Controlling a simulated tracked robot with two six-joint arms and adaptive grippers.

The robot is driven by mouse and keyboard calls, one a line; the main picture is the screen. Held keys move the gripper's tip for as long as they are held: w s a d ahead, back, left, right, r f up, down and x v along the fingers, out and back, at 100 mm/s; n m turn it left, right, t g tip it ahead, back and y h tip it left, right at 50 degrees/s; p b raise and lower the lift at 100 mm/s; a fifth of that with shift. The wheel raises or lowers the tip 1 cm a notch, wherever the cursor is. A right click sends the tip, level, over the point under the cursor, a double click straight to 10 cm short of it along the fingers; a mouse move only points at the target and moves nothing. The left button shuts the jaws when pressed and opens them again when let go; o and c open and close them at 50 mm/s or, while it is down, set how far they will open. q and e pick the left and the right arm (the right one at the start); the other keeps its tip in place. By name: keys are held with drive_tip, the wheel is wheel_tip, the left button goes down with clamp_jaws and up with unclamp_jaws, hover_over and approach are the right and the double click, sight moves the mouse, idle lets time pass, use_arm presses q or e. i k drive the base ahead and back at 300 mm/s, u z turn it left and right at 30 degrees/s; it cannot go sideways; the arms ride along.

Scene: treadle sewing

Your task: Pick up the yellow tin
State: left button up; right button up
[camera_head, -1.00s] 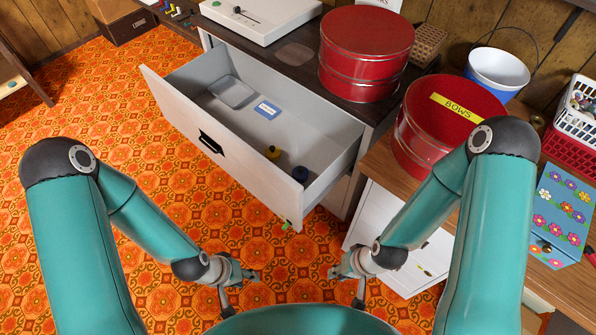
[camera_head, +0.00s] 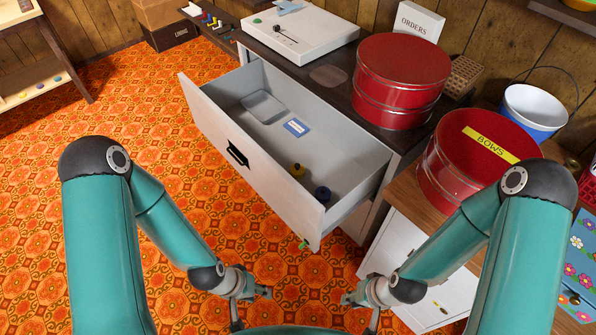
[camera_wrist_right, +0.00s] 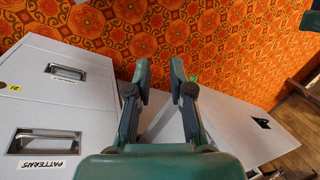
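No large yellow tin shows. A red tin with a yellow "BOWS" label (camera_head: 462,175) stands on the wooden top at the right. My left gripper (camera_head: 262,293) is low in front of the drawer, apart from everything, and looks open. My right gripper (camera_head: 348,297) is low too; the right wrist view shows it open and empty (camera_wrist_right: 159,68).
The drawer also holds a grey tray (camera_head: 263,107) and a blue-and-white card (camera_head: 296,127). A plain red tin (camera_head: 401,82) stands on the dark cabinet top. A white cabinet (camera_head: 394,247) stands close by my right gripper. The orange carpet (camera_head: 120,100) is free at left.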

sight(297, 178)
drive_tip(key=u, duration=0.25)
drive_tip(key=i, duration=0.2)
drive_tip(key=z, duration=2.6)
drive_tip(key=k, duration=1.25)
drive_tip(key=z, duration=0.45)
drive_tip(key=i, duration=0.1)
drive_tip(key=u, duration=2.55)
drive_tip(key=i, duration=0.9)
drive_tip(key=z, duration=0.05)
